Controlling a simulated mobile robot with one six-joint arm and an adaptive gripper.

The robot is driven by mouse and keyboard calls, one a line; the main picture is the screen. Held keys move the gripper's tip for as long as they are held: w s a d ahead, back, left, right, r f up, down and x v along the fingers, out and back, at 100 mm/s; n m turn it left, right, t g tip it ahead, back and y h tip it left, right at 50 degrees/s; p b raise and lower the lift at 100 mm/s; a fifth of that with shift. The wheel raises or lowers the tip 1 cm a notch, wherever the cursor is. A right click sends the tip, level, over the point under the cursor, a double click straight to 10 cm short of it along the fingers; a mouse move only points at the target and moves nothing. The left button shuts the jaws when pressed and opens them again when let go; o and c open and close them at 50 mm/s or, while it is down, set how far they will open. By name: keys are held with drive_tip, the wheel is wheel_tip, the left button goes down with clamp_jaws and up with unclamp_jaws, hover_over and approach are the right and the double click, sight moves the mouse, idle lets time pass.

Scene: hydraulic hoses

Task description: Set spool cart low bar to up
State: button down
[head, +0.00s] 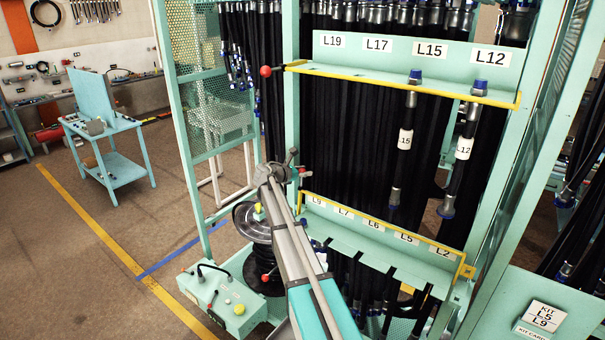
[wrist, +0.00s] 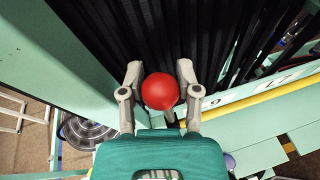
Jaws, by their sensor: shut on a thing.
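The low bar (head: 385,229) of the spool cart is a yellow rail. It runs along the top edge of the lower label strip, above the labels L9 to L2, and a yellow end piece turns down at its right end. In the wrist view the bar (wrist: 262,100) extends right from beside my gripper. Its red ball knob (wrist: 160,92) sits between my gripper's fingers (wrist: 159,73), which are shut on it. In the head view my gripper (head: 291,162) is at the bar's left end, by the cart's left post, and mostly covers the knob.
The upper shelf has its own yellow bar (head: 400,86) along its front edge, with a red knob (head: 265,71). Hoses L15 (head: 404,140) and L12 (head: 464,149) hang there. A green box (head: 225,298) and a reel (head: 252,221) stand left of my arm.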

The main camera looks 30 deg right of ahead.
drive_tip(key=shift+c, duration=1.7)
unclamp_jaws()
drive_tip(key=shift+w+f, duration=0.1)
drive_tip(key=shift+f, duration=0.05)
drive_tip(key=shift+o, duration=0.2)
